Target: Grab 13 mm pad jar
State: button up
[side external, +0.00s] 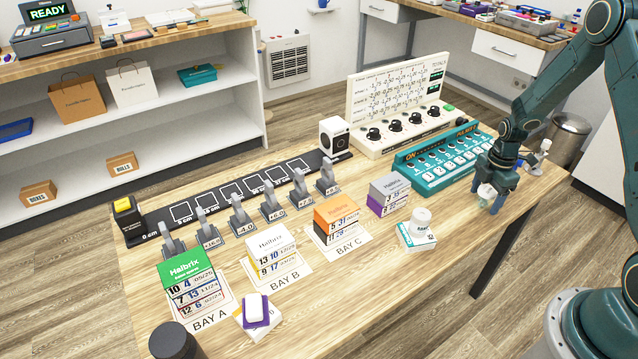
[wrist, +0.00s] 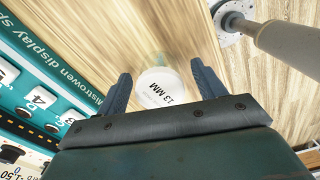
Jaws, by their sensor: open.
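The 13 mm pad jar (wrist: 158,92) has a round white lid marked "13 MM" and stands on the wooden table in the wrist view. My gripper (wrist: 160,72) is open, with one blue-grey finger on each side of the lid. A small gap shows between the lid and each finger. In the side view my gripper (side external: 489,190) points down at the table's right end, and the whitish jar (side external: 486,192) shows partly between its fingers. The jar's lower part is mostly hidden in the wrist view.
A teal switch panel (side external: 440,160) stands just left of the jar. A stand with a grey rod (wrist: 285,45) is close on the other side, near the table edge. Another white jar (side external: 421,216) sits on a small box further forward. Stacked cartons (side external: 188,272) fill the bays.

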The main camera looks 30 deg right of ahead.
aim_at(488, 190)
jog(key=c, duration=1.1)
jog(key=shift+r, duration=0.1)
notch_tip(488, 190, up, 20)
jog(key=shift+f, duration=0.1)
dwell(0.5)
